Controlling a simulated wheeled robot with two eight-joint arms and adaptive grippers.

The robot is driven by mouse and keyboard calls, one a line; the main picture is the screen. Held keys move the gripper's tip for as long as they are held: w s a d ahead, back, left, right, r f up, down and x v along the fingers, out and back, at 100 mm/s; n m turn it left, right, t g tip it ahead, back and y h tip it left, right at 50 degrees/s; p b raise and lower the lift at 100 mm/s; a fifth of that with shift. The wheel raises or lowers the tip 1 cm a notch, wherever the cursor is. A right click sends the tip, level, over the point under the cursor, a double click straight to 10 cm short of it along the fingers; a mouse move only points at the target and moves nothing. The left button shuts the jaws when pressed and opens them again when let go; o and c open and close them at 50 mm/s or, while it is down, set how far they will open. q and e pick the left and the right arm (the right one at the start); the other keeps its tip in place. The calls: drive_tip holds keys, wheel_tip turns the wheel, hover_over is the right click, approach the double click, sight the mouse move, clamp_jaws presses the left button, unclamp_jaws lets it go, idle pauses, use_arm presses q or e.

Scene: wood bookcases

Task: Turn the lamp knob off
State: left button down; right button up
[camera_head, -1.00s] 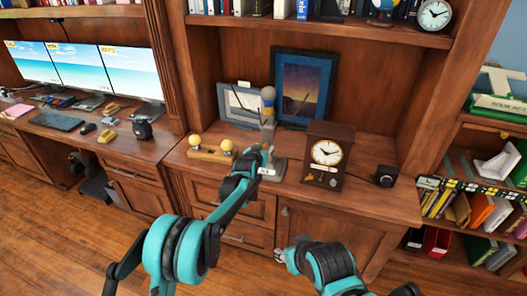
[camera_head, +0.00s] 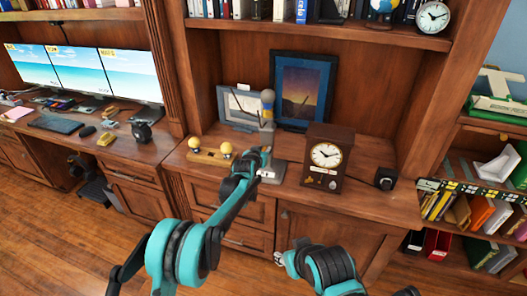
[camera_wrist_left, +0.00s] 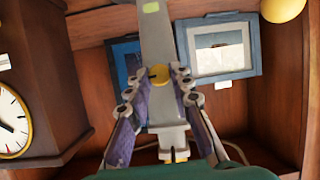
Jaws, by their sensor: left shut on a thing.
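My left gripper (camera_head: 266,160) is at the front of the lamp. In the left wrist view its fingertips (camera_wrist_left: 160,80) are on both sides of the knob and shut on it. The gripper and arm hide the lower lamp in the head view. My right gripper (camera_head: 280,258) is low in front of the cabinet; its fingers are not clear.
A brown clock (camera_head: 326,157) stands close to the right of the lamp. A wooden stand with yellow balls (camera_head: 208,155) is at its left. A blue picture frame (camera_head: 302,88) and a grey one (camera_head: 240,105) lean behind. A small black box (camera_head: 386,178) is farther right.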

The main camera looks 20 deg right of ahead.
use_arm(q)
drive_tip(key=shift+w+a+n+g+h, duration=0.15)
drive_tip(key=shift+n+g+h, duration=0.25)
drive_tip(key=shift+n+h, duration=0.55)
drive_tip(key=n, duration=0.2)
drive_tip(key=n+h, duration=0.1)
drive_tip(key=shift+a+f+n+h, duration=0.15)
drive_tip(key=shift+a+n+h, duration=0.1)
drive_tip(key=shift+n, duration=0.1)
drive_tip(key=n+h+b, duration=0.1)
drive_tip(key=n+h, duration=0.1)
drive_tip(key=n, duration=0.1)
drive_tip(key=shift+f, duration=0.2)
drive_tip(key=shift+f+n+h+b, duration=0.15)
drive_tip(key=shift+n+h+b, duration=0.75)
drive_tip(key=shift+n, duration=1.3)
drive_tip(key=c, duration=1.3)
unclamp_jaws()
drive_tip(key=shift+a, duration=0.1)
